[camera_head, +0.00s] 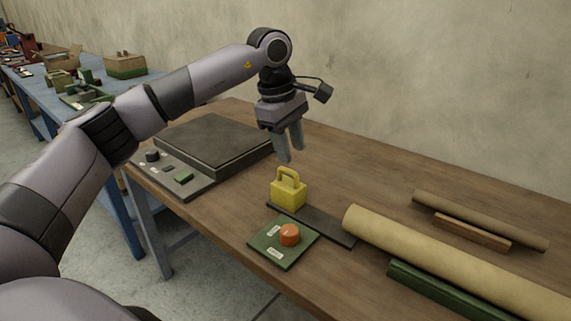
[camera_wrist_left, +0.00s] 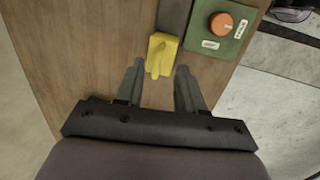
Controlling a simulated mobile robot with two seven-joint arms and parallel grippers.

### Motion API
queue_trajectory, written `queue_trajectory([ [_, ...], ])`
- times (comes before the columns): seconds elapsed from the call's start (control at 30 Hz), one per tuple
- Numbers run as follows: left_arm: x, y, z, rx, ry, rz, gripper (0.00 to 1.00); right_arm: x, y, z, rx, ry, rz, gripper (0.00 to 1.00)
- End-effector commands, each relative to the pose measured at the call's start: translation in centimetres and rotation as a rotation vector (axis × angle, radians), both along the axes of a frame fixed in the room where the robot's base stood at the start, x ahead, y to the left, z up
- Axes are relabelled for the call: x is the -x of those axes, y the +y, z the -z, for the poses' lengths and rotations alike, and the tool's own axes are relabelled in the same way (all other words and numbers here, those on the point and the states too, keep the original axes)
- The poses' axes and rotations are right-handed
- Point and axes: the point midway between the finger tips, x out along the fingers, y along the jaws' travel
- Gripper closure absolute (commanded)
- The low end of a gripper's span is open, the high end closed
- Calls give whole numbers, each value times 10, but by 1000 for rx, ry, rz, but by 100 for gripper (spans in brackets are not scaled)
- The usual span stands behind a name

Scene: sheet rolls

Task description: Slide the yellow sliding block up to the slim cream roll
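The yellow sliding block (camera_head: 288,194), with a loop handle on top, sits at the left end of a dark flat rail (camera_head: 328,227) on the wooden table. A cream roll (camera_head: 430,254) lies beyond the rail's right end, with a gap between it and the block. My left gripper (camera_head: 290,157) is above and behind the block, fingers pointing down, open and empty. In the left wrist view the block (camera_wrist_left: 162,52) shows near the fingertips, between their lines; I cannot tell any contact. The cream roll is outside that view. My right gripper is not in view.
A green panel with an orange knob (camera_head: 289,235) lies in front of the rail. A dark flat-topped device (camera_head: 215,143) stands at the left. A brown roll (camera_head: 480,219), a wooden strip (camera_head: 471,232) and a green bar (camera_head: 440,290) lie near the cream roll.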

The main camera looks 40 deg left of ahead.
Motion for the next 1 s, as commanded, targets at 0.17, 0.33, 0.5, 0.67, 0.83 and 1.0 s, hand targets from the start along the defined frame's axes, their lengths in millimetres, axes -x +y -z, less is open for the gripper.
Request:
queue_trajectory([
  [0.17,2,28,-12,-87,-6,-20,62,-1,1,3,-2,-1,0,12],
  [0.33,-1,29,6,-92,-3,-21,62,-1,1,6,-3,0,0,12],
  [0.5,-6,28,32,-90,-4,-21,62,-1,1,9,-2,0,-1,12],
  [0.67,-10,28,49,-88,-5,-20,62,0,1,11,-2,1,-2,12],
  [0.83,-11,27,55,-87,-7,-21,62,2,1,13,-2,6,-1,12],
  [1.0,-11,27,55,-86,-7,-20,62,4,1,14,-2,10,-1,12],
])
